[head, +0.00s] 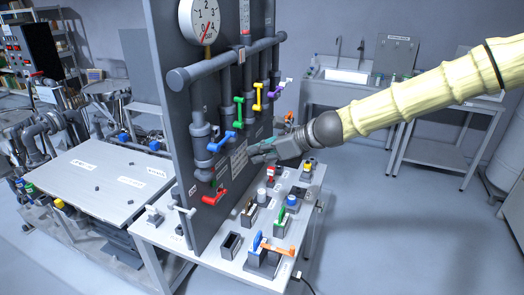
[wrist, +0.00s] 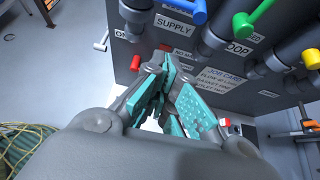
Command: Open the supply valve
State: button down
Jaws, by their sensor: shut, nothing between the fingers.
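A grey upright panel (head: 215,120) carries pipes and coloured valve levers. In the wrist view a SUPPLY label (wrist: 175,25) lies between a blue lever (wrist: 185,12) and a red lever (wrist: 135,62); which one it names I cannot tell for sure. The red lever (head: 214,197) sits low on the panel in the head view, and the blue lever (head: 221,142) hangs above it. My gripper (head: 256,152) is shut and empty, in front of the panel, to the right of both levers. Its teal fingers (wrist: 165,95) partly hide the red lever's area in the wrist view.
A gauge (head: 202,18) is on top. The table below holds switches and an orange-handled lever (head: 278,248). A white lever (head: 184,210) is near the panel's left edge.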

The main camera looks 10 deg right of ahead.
jog(key=w+a+p, duration=0.3)
jog(key=a, duration=0.2)
jog(key=shift+w+a+r, duration=0.15)
jog(key=shift+w+a, duration=0.15)
jog(key=shift+w, duration=0.1)
dwell(0.5)
jog(key=shift+b, duration=0.4)
jog(key=shift+r, duration=0.15)
dwell(0.3)
